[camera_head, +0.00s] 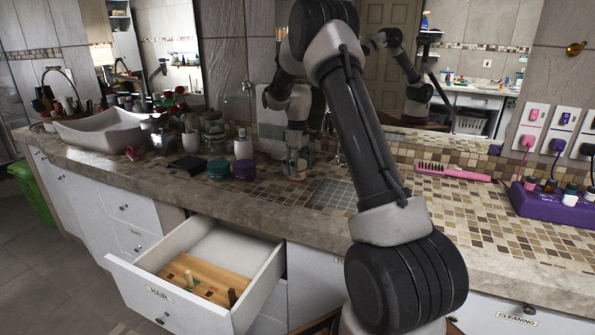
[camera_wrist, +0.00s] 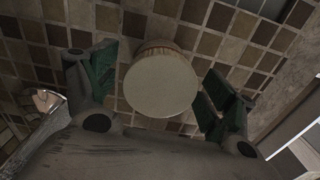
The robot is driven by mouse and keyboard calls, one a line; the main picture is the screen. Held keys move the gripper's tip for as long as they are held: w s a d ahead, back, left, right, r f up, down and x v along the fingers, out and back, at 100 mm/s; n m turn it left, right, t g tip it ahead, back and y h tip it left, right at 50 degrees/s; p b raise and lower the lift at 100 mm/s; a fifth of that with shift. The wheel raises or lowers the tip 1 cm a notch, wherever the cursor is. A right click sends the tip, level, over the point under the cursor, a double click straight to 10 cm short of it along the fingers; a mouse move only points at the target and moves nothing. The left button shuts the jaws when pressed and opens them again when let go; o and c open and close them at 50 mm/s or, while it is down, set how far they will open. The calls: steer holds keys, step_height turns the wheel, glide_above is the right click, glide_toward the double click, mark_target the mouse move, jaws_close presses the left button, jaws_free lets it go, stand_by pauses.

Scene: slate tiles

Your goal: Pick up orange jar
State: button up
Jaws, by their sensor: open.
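A round jar with a pale, flat lid (camera_wrist: 162,84) shows in the wrist view, seen from above. A thin strip of its brownish-orange side (camera_wrist: 157,45) shows past the lid's upper edge. It stands on the tiled counter, between the two green-padded fingers of my gripper (camera_wrist: 160,88). The fingers are spread, with a gap on each side of the lid. In the head view my gripper (camera_head: 296,166) is low over the counter, and I cannot clearly make out the jar there.
A teal jar (camera_head: 218,170) and a purple jar (camera_head: 245,170) stand left of my gripper, with a white bottle (camera_head: 243,146) behind. A pink comb (camera_head: 455,172) and a purple box (camera_head: 548,204) lie to the right. An open drawer (camera_head: 217,317) juts out below the counter.

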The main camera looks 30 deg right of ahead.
steer(key=shift+f, duration=0.2)
steer(key=c, duration=1.2)
steer(key=shift+r, duration=0.1)
